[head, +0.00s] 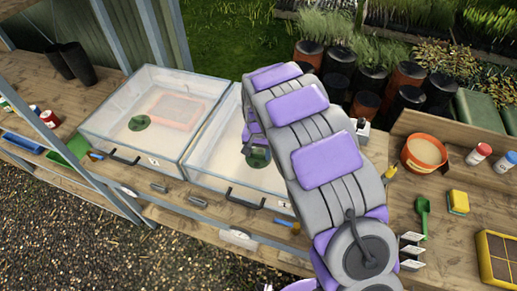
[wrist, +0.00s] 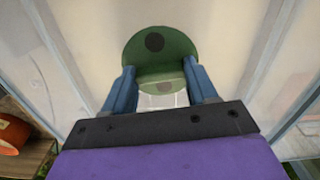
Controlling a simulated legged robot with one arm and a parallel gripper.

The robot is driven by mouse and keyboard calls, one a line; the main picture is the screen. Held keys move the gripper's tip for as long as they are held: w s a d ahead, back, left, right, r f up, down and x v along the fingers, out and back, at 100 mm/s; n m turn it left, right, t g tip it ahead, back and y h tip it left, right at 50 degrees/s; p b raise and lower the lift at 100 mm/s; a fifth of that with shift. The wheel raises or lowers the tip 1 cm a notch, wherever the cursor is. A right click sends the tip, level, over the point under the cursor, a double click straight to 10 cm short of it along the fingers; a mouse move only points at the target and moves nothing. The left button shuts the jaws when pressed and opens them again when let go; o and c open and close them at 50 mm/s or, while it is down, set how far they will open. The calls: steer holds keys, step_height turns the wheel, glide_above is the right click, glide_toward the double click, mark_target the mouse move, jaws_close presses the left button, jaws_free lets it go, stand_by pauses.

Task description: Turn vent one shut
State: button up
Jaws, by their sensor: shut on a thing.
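Vent one is a round green disc with a dark round spot on the lid of the clear box (head: 225,140) that bears a label with what looks like a 1. In the head view the green vent (head: 257,157) shows only in part, since my arm covers much of that box. In the wrist view the vent (wrist: 155,42) lies straight ahead of my gripper (wrist: 160,78). The blue fingers stand on both sides of the vent's raised green grip and are shut on it. The fingertips are hidden behind my arm in the head view.
A second clear box (head: 120,105) with its own green vent (head: 139,123) stands to the left. An orange pot (head: 424,152), a green scoop (head: 422,215) and a yellow sponge (head: 457,202) are on the bench at right. Potted plants stand behind.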

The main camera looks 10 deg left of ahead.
mark_target(257, 153)
steer(key=shift+w+r+m, duration=0.15)
steer(key=shift+m, duration=0.45)
steer(key=shift+p, duration=0.3)
steer(key=o, duration=1.1)
steer(key=shift+a, duration=0.15)
steer(key=shift+c, duration=0.2)
step_height(257, 153, up, 17)
steer(key=p, duration=0.1)
